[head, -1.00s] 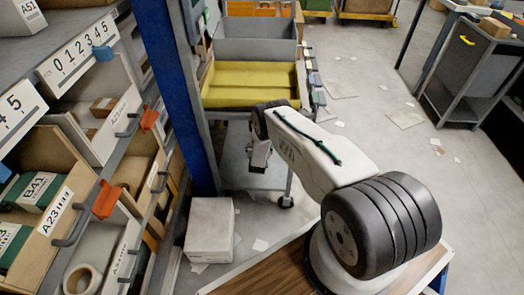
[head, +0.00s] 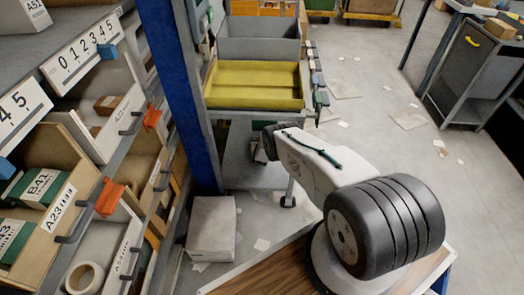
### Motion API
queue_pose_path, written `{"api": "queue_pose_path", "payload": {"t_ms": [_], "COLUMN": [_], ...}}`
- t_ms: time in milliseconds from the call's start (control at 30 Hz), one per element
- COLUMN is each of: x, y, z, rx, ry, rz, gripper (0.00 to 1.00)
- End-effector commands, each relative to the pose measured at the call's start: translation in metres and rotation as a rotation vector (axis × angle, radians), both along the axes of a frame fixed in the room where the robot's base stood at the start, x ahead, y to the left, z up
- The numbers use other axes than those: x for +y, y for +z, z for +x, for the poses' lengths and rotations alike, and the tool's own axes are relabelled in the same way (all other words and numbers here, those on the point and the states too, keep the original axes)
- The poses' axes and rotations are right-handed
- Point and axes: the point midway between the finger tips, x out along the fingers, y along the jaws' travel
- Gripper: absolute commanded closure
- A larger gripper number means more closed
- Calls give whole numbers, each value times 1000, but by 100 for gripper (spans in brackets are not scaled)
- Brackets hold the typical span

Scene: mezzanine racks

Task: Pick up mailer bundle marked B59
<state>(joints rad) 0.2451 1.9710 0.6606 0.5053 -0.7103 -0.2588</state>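I cannot make out a bundle marked B59 in the head view. Green and white bundles lie in a wooden bin at the lower left. One seems to read B41 (head: 38,186), and another below it (head: 12,240) is cut by the picture edge, its mark ending in 43. My gripper (head: 261,153) is small and dark beyond my arm, above the floor near the grey and yellow bins. It is mostly hidden by my arm, so its fingers and any hold cannot be seen.
A rack of labelled bins runs along the left, beside a blue post (head: 178,90). A yellow tray (head: 254,103) and a grey bin (head: 256,48) stand on a trolley ahead. A white box (head: 211,228) sits on the floor. The floor at the right is mostly open, with scattered papers.

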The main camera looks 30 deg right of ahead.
Motion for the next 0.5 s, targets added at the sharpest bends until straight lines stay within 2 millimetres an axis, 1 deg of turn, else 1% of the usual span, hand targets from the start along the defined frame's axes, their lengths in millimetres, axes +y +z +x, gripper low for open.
{"api": "queue_pose_path", "payload": {"t_ms": [33,67,100,167,200,233,500], "x": [0,0,0,0,0,0,0], "y": [0,0,0,0,0,0,1], "z": [0,0,0,0,0,0,0], "rx": [0,0,0,0,0,0,-1], "ry": [0,0,0,0,0,0,0], "rz": [0,0,0,0,0,0,-1], "gripper": [0,6,17,33,44,51,51]}}
